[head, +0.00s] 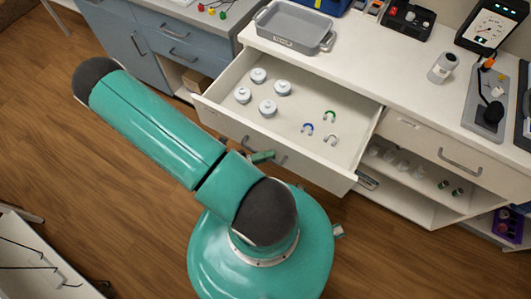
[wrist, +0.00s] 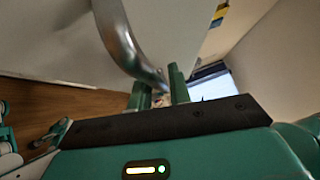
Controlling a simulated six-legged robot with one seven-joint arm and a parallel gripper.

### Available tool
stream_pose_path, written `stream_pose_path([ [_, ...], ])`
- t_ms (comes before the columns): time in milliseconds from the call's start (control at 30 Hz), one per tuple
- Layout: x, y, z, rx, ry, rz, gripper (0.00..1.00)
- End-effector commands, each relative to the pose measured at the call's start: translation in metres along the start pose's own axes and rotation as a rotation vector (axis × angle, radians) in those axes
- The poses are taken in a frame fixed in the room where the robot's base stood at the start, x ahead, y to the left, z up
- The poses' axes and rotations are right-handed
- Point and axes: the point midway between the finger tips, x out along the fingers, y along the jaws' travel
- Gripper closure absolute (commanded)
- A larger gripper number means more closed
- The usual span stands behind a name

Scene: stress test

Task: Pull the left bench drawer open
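The left bench drawer (head: 345,112) stands pulled well out from the white bench in the head view. Several white round jars and a few small U-shaped pieces lie inside it. Its metal handle (head: 246,140) is on the front panel, partly hidden by my gripper. In the wrist view the curved handle (wrist: 122,38) runs down from the upper left towards my fingers. My gripper (wrist: 160,88) has its two green fingers apart, with a gap between them, close to the handle's lower end. Whether they touch it I cannot tell. One green finger (head: 262,157) shows at the drawer front.
The right bench drawer (head: 430,140) is shut above an open shelf with small items. A grey tray (head: 293,28) and several devices stand on the bench top. Blue-grey cabinets (head: 165,38) stand to the left.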

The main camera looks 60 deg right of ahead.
Motion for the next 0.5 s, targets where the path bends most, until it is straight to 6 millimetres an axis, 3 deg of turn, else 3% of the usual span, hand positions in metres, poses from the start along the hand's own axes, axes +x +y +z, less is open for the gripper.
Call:
stream_pose_path([
  [167, -0.014, 0.001, 0.000, 0.001, -0.002, 0.002, 0.81],
  [500, -0.085, 0.000, 0.000, 0.002, -0.003, 0.003, 0.81],
])
